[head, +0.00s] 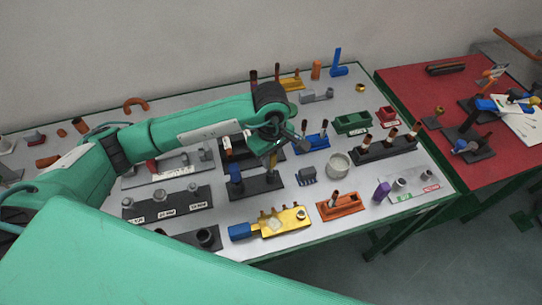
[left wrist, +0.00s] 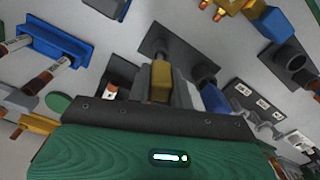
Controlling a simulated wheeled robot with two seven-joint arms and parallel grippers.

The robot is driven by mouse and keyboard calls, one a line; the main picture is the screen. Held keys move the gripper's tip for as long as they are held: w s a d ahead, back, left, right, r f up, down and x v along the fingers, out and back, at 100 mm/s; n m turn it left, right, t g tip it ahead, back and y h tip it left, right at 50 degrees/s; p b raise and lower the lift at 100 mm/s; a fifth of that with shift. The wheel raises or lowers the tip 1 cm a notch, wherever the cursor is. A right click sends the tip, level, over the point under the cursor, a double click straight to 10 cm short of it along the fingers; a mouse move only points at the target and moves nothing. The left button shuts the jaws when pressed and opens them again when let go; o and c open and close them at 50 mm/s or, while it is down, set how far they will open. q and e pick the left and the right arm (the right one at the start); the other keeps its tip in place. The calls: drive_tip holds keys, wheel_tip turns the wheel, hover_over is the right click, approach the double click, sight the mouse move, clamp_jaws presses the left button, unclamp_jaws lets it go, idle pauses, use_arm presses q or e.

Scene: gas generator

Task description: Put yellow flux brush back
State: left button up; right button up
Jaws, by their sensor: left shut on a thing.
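The yellow flux brush (left wrist: 160,80) is between the fingers of my left gripper (left wrist: 163,92) in the left wrist view. In the head view the yellow brush (head: 272,161) shows below my left gripper (head: 277,145), at the right part of a black holder (head: 262,187). A blue brush (head: 236,180) stands in the left part of that holder; it also shows in the left wrist view (left wrist: 212,97). My left gripper is shut on the yellow brush. I cannot tell whether its lower end is seated in the holder. My right gripper is not in view.
A yellow block with pegs (head: 283,224) lies in front of the holder. A small grey-blue part (head: 308,175) and a white round cup (head: 339,164) are to the right. A black rack with weights (head: 167,204) is to the left. A red table (head: 415,88) stands at right.

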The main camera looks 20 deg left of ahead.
use_arm(q)
drive_tip(key=shift+f, duration=0.25)
drive_tip(key=o, duration=0.9)
drive_tip(key=shift+r, duration=0.1)
